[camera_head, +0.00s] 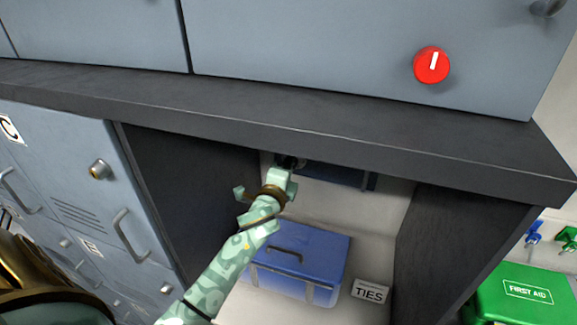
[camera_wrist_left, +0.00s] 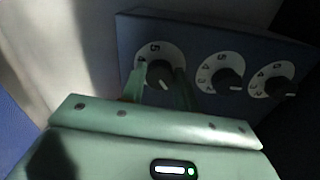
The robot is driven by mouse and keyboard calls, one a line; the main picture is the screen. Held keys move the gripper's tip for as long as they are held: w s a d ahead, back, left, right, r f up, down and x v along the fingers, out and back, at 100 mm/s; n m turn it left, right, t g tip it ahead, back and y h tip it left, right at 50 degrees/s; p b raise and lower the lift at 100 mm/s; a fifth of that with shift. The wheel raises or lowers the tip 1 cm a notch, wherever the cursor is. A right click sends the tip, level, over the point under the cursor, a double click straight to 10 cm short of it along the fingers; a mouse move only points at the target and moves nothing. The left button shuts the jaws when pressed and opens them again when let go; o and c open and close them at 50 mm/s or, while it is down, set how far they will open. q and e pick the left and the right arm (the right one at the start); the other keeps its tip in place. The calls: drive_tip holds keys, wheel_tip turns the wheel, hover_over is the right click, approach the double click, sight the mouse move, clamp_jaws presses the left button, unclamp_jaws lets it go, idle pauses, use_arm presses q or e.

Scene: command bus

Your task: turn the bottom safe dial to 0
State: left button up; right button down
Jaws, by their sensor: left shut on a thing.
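In the left wrist view, a dark blue safe panel (camera_wrist_left: 205,38) carries three black dials on white numbered discs, in a row. My left gripper (camera_wrist_left: 162,80) has its green fingers on either side of the leftmost dial (camera_wrist_left: 160,72) and is shut on it. That dial's white mark points to the lower right; the digit there is hard to read. The middle dial (camera_wrist_left: 228,78) and the rightmost dial (camera_wrist_left: 278,86) are untouched. In the head view, my left gripper (camera_head: 288,162) reaches under the counter to the dark blue safe (camera_head: 338,175); its dials are hidden there. My right gripper is out of view.
The dark counter edge (camera_head: 300,125) overhangs the arm closely. A blue case (camera_head: 300,262) and a TIES label (camera_head: 370,291) lie below. Dark side walls bound the nook. A red knob (camera_head: 432,65) sits above, a green first aid box (camera_head: 525,295) at right, and grey lockers (camera_head: 70,190) at left.

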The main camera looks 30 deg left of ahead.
use_arm(q)
drive_tip(key=shift+n+p, duration=1.55)
drive_tip(key=shift+n, duration=3.45)
drive_tip(key=shift+f, duration=0.1)
drive_tip(key=o, duration=1)
drive_tip(key=shift+c, duration=0.2)
